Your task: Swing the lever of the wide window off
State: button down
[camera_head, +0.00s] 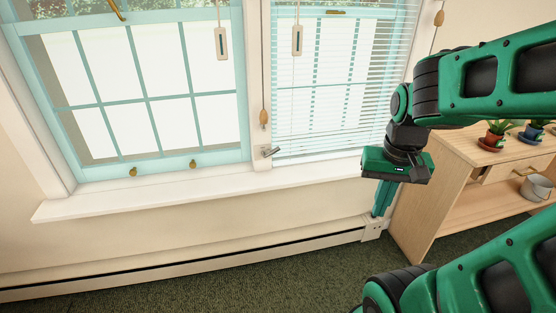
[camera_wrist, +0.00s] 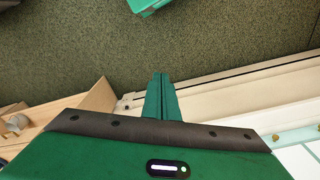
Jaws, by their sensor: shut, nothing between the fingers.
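The wide window (camera_head: 145,100) with a light teal frame fills the left of the head view. A small grey lever (camera_head: 270,152) sticks out low on the white post at its right edge, beside the window with blinds. Two brass fittings, a left one (camera_head: 133,171) and a right one (camera_head: 193,163), sit on the wide window's bottom rail. I cannot tell which fitting belongs to which mechanism. My gripper (camera_head: 380,212) points down, shut and empty, right of the grey lever and apart from it. Its closed fingers also show in the wrist view (camera_wrist: 160,78), above the carpet and baseboard.
A white sill (camera_head: 130,198) juts out under the windows, above a baseboard heater (camera_head: 190,267). A wooden shelf unit (camera_head: 455,185) with potted plants (camera_head: 497,132) stands right of my gripper. Blinds (camera_head: 325,85) and hanging cords cover the right window. Carpet is clear below.

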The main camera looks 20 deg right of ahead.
jog(key=w+a+f+m+t+h, duration=0.1)
jog(key=w+f+m+t, duration=0.4)
jog(key=w+m, duration=0.3)
jog(key=w+a+f+m+t+h, duration=0.1)
jog(key=w+f+m+t, duration=0.3)
jog(key=w, duration=1.2)
jog(key=w+a+f+m+t+h, duration=0.2)
jog(key=w+f+m+t, duration=0.3)
jog(key=w+f+m, duration=0.4)
jog(key=w+m, duration=0.4)
jog(key=m, duration=0.1)
jog(key=shift+a+t, duration=0.3)
jog(key=shift+w, duration=0.25)
